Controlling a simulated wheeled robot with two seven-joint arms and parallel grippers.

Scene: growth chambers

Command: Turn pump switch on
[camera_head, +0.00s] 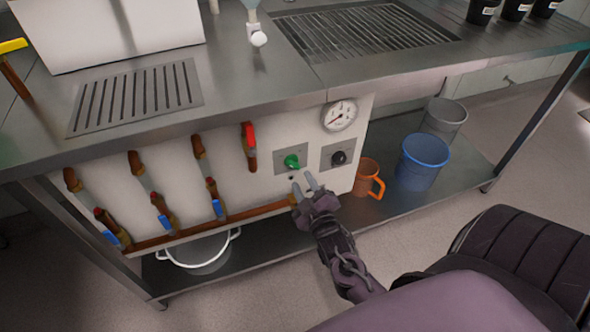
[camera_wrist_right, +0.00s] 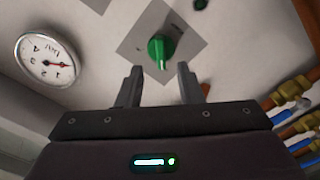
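A green rotary knob (camera_head: 291,161) sits on a grey square plate on the white panel under the bench. A black knob (camera_head: 338,158) on a similar plate is to its right. Neither knob has a readable label, so I cannot tell which is the pump switch. My right gripper (camera_head: 305,185) is just below the green knob, its two fingers apart and empty. In the right wrist view the green knob (camera_wrist_right: 161,47) lies ahead of the open right gripper (camera_wrist_right: 158,85), between the lines of the fingers and apart from them. My left gripper is not in view.
A pressure gauge (camera_head: 339,115) is above the black knob. Brass pipes with a red-handled valve (camera_head: 249,135) and blue-handled valves run along the left of the panel. An orange jug (camera_head: 368,179), a blue bucket (camera_head: 423,161) and a white pot (camera_head: 199,253) stand on the lower shelf.

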